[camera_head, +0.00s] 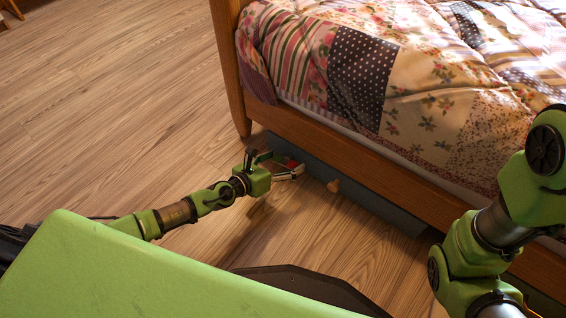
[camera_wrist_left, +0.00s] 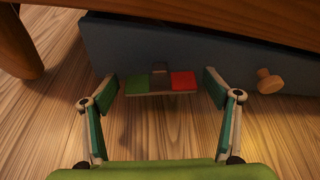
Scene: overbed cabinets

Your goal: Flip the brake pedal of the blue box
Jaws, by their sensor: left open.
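The blue box (camera_head: 350,191) is a blue-grey drawer-like box low under the bed; its front also shows in the left wrist view (camera_wrist_left: 215,55). The brake pedal (camera_wrist_left: 161,83) is a small bar on the box's lower front, with a green half at left and a red half at right. My left gripper (camera_head: 292,166) is at the box front; in the left wrist view the gripper (camera_wrist_left: 160,85) is open, with a finger on each side of the pedal. I cannot tell whether a finger touches it. My right arm shows at the right; its gripper is not in view.
A round wooden knob (camera_wrist_left: 268,82) sticks out of the box front, right of the pedal. The wooden bed frame (camera_head: 330,150) overhangs the box, and a bed leg (camera_head: 232,80) stands left of it. The wood floor (camera_head: 110,110) at left is clear.

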